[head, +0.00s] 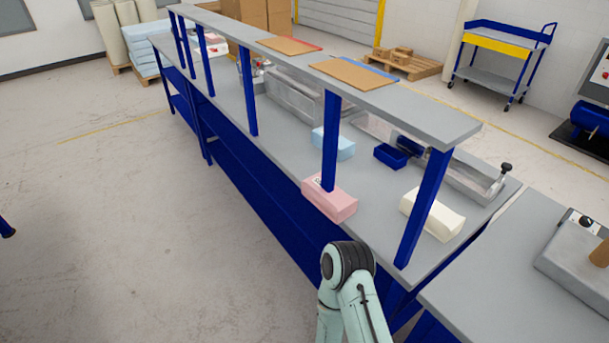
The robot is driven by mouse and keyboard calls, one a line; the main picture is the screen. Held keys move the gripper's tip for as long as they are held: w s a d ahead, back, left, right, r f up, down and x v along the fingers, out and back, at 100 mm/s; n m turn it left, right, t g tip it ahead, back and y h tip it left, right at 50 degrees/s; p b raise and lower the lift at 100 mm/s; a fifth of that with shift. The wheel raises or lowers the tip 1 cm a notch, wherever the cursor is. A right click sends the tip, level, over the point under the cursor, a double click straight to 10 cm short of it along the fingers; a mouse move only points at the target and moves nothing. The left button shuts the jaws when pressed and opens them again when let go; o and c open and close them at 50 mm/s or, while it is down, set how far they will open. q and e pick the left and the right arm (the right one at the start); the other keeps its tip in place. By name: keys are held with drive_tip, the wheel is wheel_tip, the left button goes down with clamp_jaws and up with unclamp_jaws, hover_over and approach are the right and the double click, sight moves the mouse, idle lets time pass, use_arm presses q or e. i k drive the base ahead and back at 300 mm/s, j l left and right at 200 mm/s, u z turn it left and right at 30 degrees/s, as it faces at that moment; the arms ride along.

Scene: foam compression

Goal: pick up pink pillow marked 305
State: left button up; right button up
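A pink foam pillow (335,203) lies on the grey bench top near its front edge, partly behind a blue post of the shelf. A small dark mark shows at its upper left, too small to read. One of my pale green arms (350,290) shows at the bottom centre, in front of the bench and apart from the pillow. I cannot tell which arm it is. Neither gripper is in view.
A cream block (432,214) lies to the right and a light blue block (333,143) behind. A small blue bin (391,156) stands between them, further back. Blue posts (423,205) and an overhead shelf (400,97) stand over the bench. The floor at left (120,230) is clear.

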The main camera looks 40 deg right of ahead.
sight(337, 204)
drive_tip(key=i+j+z, duration=0.25)
drive_tip(key=i, duration=1.35)
drive_tip(key=u, duration=0.5)
drive_tip(key=i+l+u, duration=0.1)
drive_tip(key=u, duration=0.4)
drive_tip(key=l+u, duration=0.15)
drive_tip(key=u, duration=7.5)
drive_tip(key=k+j, duration=0.05)
drive_tip(key=j, duration=0.05)
